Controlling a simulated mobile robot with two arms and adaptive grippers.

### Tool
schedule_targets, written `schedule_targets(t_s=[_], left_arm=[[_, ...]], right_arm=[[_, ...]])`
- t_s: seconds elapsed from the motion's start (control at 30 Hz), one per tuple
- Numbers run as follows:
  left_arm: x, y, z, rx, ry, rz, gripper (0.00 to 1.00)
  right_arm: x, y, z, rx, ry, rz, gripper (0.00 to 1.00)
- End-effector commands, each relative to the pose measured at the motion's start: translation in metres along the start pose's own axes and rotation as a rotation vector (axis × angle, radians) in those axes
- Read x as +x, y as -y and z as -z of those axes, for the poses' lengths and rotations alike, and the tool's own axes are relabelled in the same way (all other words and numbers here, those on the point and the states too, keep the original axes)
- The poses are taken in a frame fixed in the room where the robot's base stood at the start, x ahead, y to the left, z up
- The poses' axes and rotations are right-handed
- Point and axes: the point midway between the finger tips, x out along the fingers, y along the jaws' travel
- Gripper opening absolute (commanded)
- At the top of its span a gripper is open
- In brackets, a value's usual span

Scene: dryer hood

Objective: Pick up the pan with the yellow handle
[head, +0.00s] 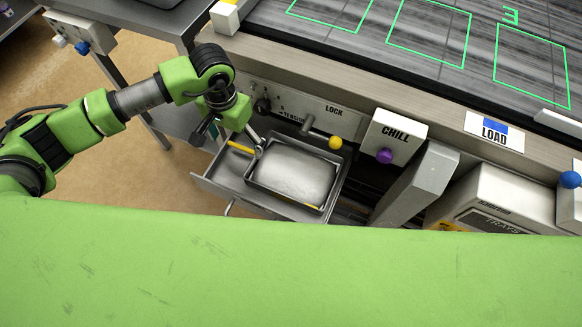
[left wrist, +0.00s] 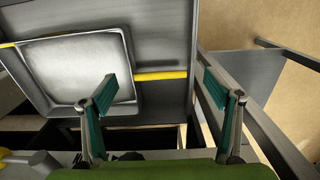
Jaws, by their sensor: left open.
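The pan (head: 292,180) is a grey rectangular tray with a pale, whitish inside. It lies in an open metal drawer (head: 225,183) under the counter. Its yellow handle (head: 240,147) sticks out to the left in the head view; the handle also shows in the left wrist view (left wrist: 162,76). My left gripper (head: 259,148) is at the handle side of the pan, open and empty. In the left wrist view, my left gripper's teal-padded fingertips (left wrist: 158,84) stand either side of the handle's line; I cannot tell whether they touch it. My right gripper is out of view.
The counter front above the drawer carries a LOCK panel (head: 330,108) with a yellow-knobbed lever (head: 335,143) close to the pan. A CHILL box (head: 397,137) with a purple knob and a grey slanted panel (head: 415,187) stand to the right. Floor is open at left.

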Motion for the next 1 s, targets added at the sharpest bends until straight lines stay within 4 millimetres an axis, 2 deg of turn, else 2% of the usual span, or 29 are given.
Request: schedule_targets(t_s=[0.07, 0.2, 0.47, 0.5, 0.67, 1.0], left_arm=[[0.011, -0.004, -0.001, -0.001, 0.005, -0.003, 0.82], [0.028, -0.003, 0.000, -0.001, 0.002, -0.002, 0.82], [0.033, -0.003, 0.001, 0.000, -0.001, -0.001, 0.82], [0.033, -0.003, 0.001, 0.000, -0.001, -0.001, 0.79], [0.033, -0.003, 0.001, 0.000, -0.001, -0.001, 0.38], [0.030, -0.003, 0.002, 0.000, -0.003, -0.002, 0.38]], right_arm=[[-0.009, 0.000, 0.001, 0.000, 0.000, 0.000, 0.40], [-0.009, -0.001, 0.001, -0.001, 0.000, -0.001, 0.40], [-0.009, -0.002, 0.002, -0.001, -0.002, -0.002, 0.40], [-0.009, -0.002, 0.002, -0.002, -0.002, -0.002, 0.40], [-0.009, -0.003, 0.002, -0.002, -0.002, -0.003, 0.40], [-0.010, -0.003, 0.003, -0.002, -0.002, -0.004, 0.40]])
